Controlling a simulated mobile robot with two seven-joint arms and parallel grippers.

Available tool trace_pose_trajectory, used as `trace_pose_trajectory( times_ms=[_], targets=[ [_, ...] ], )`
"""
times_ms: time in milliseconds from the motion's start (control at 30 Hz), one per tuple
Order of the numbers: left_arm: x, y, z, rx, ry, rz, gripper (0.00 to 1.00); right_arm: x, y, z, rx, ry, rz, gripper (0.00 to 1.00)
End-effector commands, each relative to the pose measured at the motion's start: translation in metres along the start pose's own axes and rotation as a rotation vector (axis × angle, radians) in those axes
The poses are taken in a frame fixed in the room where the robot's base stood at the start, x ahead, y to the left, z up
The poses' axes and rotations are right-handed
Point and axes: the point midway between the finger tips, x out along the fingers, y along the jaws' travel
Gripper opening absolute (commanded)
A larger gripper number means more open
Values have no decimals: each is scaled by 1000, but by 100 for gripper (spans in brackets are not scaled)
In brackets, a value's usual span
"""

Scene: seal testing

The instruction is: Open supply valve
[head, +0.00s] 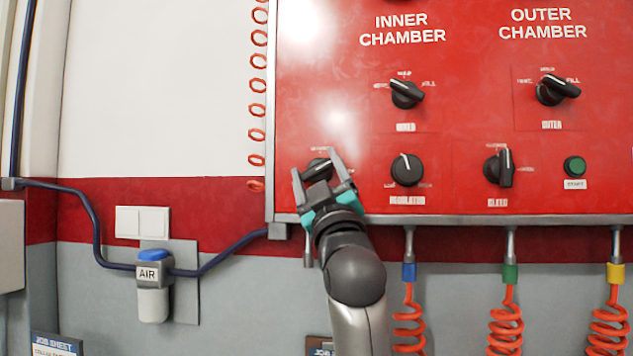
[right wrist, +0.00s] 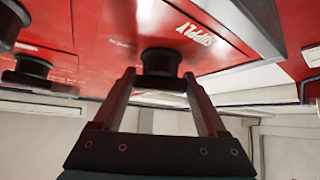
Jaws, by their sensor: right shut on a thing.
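The supply valve is a black knob (head: 318,167) at the lower left of the red panel (head: 460,115). In the right wrist view the knob (right wrist: 161,62) sits between the fingertips, beside the white word SUPPLY. My right gripper (head: 324,170) reaches up from below and is shut on this knob, one finger on each side. The gripper shows in the right wrist view too (right wrist: 160,85). The gripper partly hides the knob and its label in the head view, so its exact setting is hard to read. My left gripper is not in view.
To the right are the regulator knob (head: 407,170), bleed knob (head: 499,167) and green start button (head: 574,166). Above are the inner chamber knob (head: 406,94) and outer chamber knob (head: 557,89). Orange coiled hoses (head: 409,320) hang below. An AIR unit (head: 152,285) is on the left wall.

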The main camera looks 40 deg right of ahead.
Motion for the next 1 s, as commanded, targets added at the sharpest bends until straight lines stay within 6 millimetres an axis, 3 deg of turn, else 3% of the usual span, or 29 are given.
trace_pose_trajectory(
  times_ms=[500,1000],
  targets=[
    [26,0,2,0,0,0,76,0,-4,2,286,-7,271,19],
    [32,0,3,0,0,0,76,0,-3,2,367,-7,358,19]
  ],
)
